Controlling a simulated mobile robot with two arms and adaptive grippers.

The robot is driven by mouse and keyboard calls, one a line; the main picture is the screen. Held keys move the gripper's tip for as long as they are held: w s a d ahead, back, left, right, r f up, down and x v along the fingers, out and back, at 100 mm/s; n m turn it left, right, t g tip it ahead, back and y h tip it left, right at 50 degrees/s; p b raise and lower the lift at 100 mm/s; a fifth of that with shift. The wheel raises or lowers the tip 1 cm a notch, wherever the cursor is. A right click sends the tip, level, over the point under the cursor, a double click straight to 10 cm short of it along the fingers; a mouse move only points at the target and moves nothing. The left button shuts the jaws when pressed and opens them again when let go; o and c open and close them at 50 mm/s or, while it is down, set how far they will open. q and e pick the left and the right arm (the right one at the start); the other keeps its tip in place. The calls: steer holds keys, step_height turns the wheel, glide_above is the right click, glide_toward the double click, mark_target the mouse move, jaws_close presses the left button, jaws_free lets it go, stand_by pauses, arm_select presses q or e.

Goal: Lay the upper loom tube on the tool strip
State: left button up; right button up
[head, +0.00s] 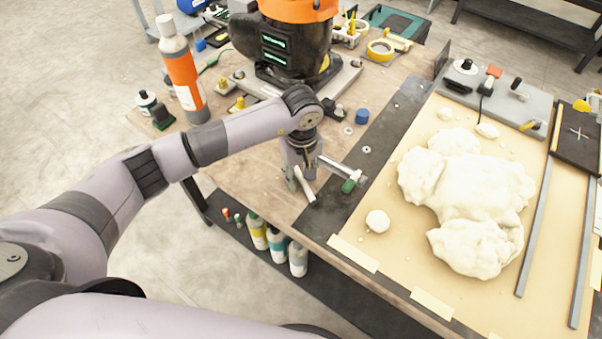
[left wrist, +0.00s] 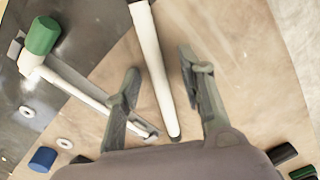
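A slim whitish tube (left wrist: 152,65), which I take for the loom tube, lies on the brown tabletop. It also shows in the head view (head: 306,188), partly behind my gripper. My left gripper (head: 302,178) points down over it near the table's front edge. In the left wrist view the fingers (left wrist: 163,85) are open, one on each side of the tube, with gaps between. The dark tool strip (head: 378,140) runs along the table to the right of the gripper; part of it shows at left in the left wrist view (left wrist: 22,128). My right gripper is out of view.
A hammer with a green face (head: 348,186) lies close to the gripper, its head on the strip. A blue cap (head: 362,116) and washers lie near. White foam (head: 465,195) covers much of the board at right. An orange bottle (head: 184,80) stands at left.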

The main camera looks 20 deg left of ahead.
arm_select(q)
step_height(320, 180, up, 12)
stand_by(0.6)
